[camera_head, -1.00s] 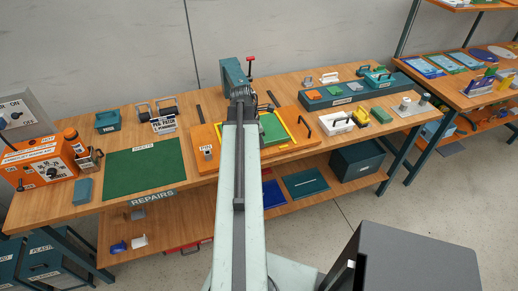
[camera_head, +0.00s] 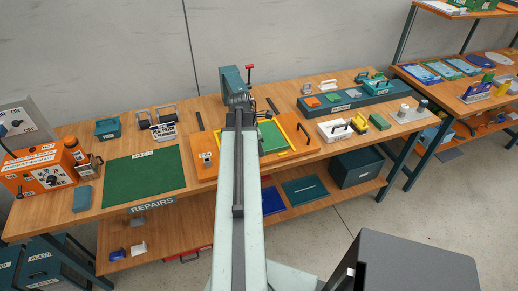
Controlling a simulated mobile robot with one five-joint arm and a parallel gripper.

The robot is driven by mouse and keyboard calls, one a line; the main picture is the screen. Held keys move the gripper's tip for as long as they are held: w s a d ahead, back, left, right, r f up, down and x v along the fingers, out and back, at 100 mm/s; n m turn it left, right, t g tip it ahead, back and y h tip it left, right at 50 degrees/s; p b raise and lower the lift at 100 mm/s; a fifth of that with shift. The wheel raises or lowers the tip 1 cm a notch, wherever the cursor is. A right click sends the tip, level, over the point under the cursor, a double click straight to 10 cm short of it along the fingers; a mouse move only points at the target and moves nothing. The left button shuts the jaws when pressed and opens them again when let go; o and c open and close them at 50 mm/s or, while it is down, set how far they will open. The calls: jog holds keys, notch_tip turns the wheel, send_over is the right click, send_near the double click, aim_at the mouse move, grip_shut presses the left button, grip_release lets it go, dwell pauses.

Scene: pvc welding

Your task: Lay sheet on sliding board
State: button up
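The orange sliding board (camera_head: 205,170) lies on the bench, with a yellow frame (camera_head: 291,148) around a green area (camera_head: 272,137). My arm crosses in front of it and hides its middle. I cannot tell whether the green area is a sheet or the board's own surface. A green mat (camera_head: 145,178) labelled for sheets lies left of the board; no separate sheet can be made out on it. The dark end of my arm (camera_head: 239,112) is over the board's far side. The fingers of my gripper are hidden or too small to tell.
A teal machine with a red-knobbed lever (camera_head: 233,80) stands behind the board. An orange control box (camera_head: 40,170) is at the left end. A white tray (camera_head: 335,131) and teal rack (camera_head: 350,98) are to the right. A second bench stands farther right.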

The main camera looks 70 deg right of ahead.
jog(key=p+v, duration=0.9)
jog(key=v, duration=0.2)
jog(key=w+a+m+t, duration=0.2)
jog(key=w+a+m, duration=0.2)
jog(key=w+a, duration=2.15)
jog(key=w+a+m+y, duration=0.1)
jog(key=w+a+m, duration=0.1)
jog(key=a, duration=1.3)
jog(key=w+a+m+y, duration=0.1)
jog(key=w+a, duration=0.4)
jog(key=a, duration=1)
jog(key=shift+w+f+m, duration=0.15)
jog(key=shift+f+m, duration=0.25)
jog(key=shift+f, duration=0.05)
